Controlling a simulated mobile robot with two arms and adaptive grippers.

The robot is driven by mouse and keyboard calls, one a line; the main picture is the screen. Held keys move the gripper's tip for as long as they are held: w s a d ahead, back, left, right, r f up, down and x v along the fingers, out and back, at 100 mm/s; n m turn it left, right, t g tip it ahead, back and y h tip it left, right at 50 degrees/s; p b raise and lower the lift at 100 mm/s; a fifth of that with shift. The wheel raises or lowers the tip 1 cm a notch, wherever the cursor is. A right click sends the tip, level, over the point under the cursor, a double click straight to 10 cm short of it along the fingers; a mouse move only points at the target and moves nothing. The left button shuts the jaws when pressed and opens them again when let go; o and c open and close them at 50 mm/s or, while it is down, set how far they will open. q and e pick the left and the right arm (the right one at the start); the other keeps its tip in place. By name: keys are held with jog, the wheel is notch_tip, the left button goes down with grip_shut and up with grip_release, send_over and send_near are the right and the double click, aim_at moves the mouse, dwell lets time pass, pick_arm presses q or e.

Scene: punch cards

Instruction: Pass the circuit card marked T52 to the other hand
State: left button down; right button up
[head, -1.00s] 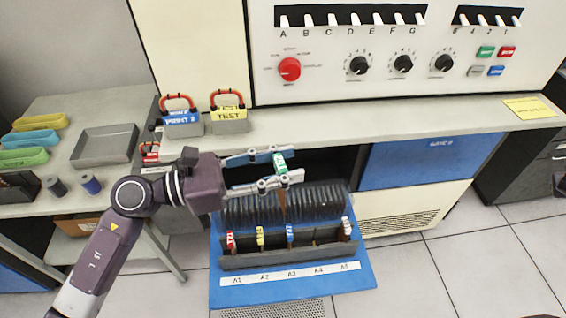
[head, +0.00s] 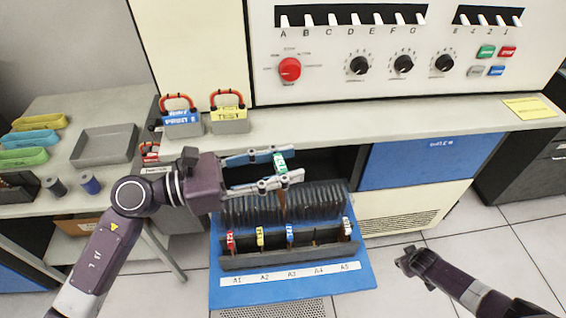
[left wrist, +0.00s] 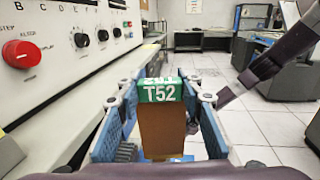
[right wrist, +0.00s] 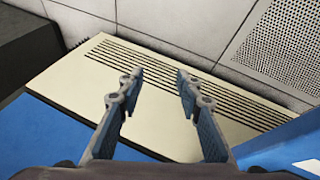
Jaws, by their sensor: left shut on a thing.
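The T52 card has a green label with white lettering and a brown board. It shows between my left fingers in the head view (head: 281,163) and upright in the left wrist view (left wrist: 162,122). My left gripper (head: 293,167) is shut on it, holding it above the blue drawer. My right gripper (head: 408,262) is apart from the card, to the right of the drawer in the head view. Its fingers (right wrist: 155,95) are spread open and empty in the right wrist view.
The blue drawer (head: 225,293) holds a dark card rack (head: 300,260) with red, yellow, blue and white labelled cards over slots A1 to A5. A vented cream panel (right wrist: 150,85) lies beyond my right fingers.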

jog(key=s+a+f+g+y, duration=0.1)
jog(key=s+a+f, duration=0.4)
jog(key=s, duration=0.7)
jog(key=s+a+f+g+y, duration=0.1)
jog(key=s+a+f, duration=0.4)
jog(key=s+a, duration=0.5)
jog(key=s+a+f+g, duration=0.1)
jog(key=s+a+f, duration=0.4)
jog(key=s, duration=0.9)
jog(key=a, duration=0.3)
jog(key=shift+s+a+f+m+g+y, duration=0.2)
jog(key=shift+s+f+m+g+y, duration=0.1)
jog(key=shift+f+g+y, duration=0.1)
